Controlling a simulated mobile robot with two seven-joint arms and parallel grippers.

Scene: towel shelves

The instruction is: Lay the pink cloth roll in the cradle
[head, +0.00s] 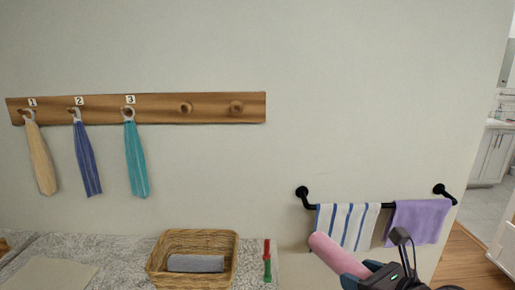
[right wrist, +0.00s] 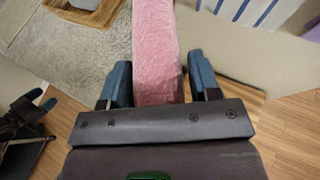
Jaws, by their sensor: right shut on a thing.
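The pink cloth roll (head: 338,256) is a long cylinder, tilted with its free end up and left in the head view. My right gripper (head: 372,275) is shut on it near its lower end. In the right wrist view the pink roll (right wrist: 156,50) runs up from between the two blue fingers of the right gripper (right wrist: 158,85). The roll is in the air, clear of the counter. Part of what looks like my left gripper (right wrist: 27,112) shows at the left edge of the right wrist view. I cannot make out a cradle for certain.
A wicker basket (head: 160,276) holding a grey roll (head: 195,263) stands on the speckled counter (head: 110,250). A red and green object (head: 267,262) is right of it. A striped towel (head: 347,222) and a purple towel (head: 418,220) hang on a black rail. Three cloths hang from a wooden peg board (head: 215,108).

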